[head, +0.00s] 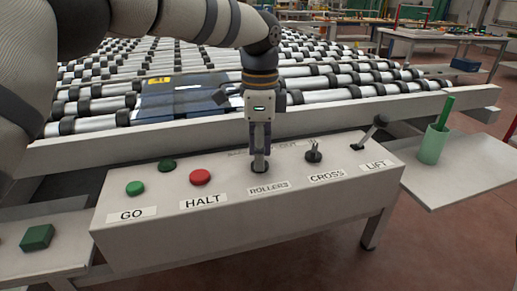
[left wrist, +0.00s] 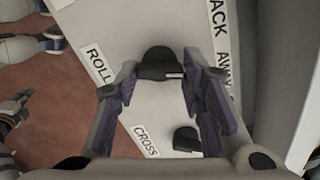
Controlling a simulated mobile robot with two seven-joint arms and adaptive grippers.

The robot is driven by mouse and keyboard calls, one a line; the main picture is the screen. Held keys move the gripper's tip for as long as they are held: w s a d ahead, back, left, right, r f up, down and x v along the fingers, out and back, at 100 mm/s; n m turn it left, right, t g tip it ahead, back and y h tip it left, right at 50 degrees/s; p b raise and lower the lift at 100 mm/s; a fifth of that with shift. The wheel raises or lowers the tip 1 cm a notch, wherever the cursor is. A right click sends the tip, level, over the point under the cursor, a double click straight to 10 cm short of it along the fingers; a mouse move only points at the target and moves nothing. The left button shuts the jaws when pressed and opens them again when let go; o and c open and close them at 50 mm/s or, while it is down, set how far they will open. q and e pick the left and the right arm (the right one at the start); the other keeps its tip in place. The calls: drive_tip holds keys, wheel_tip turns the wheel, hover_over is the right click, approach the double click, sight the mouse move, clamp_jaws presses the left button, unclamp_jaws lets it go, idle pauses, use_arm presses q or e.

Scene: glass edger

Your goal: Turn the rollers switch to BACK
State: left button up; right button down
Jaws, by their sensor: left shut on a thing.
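The rollers switch (left wrist: 160,62) is a black rotary knob on the sloped grey control panel (head: 130,238), above the ROLLERS label (head: 268,187). My left gripper (head: 260,158) points down at it and covers most of it in the head view. In the left wrist view my left gripper (left wrist: 165,80) has its two fingers on either side of the knob, shut on it. A pale mark shows on the knob's lower right part. The lettering BACK (left wrist: 217,20) is partly cut off there. My right gripper is not in view.
The CROSS knob (head: 313,156) and the LIFT lever (head: 372,132) stand right of the gripper. The red HALT button (head: 200,177) and green GO button (head: 135,188) are left of it. Glass (head: 185,96) lies on the roller bed behind. A green cup (head: 433,145) stands at right.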

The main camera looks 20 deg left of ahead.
use_arm(q)
drive_tip(key=n, duration=0.5)
drive_tip(key=shift+n+p, duration=0.3)
drive_tip(key=shift+p, duration=0.05)
drive_tip(key=n, duration=0.4)
drive_tip(key=shift+n, duration=0.6)
drive_tip(key=o, duration=1.1)
drive_tip(key=shift+o, duration=0.2)
wheel_tip(320, 180, up, 12)
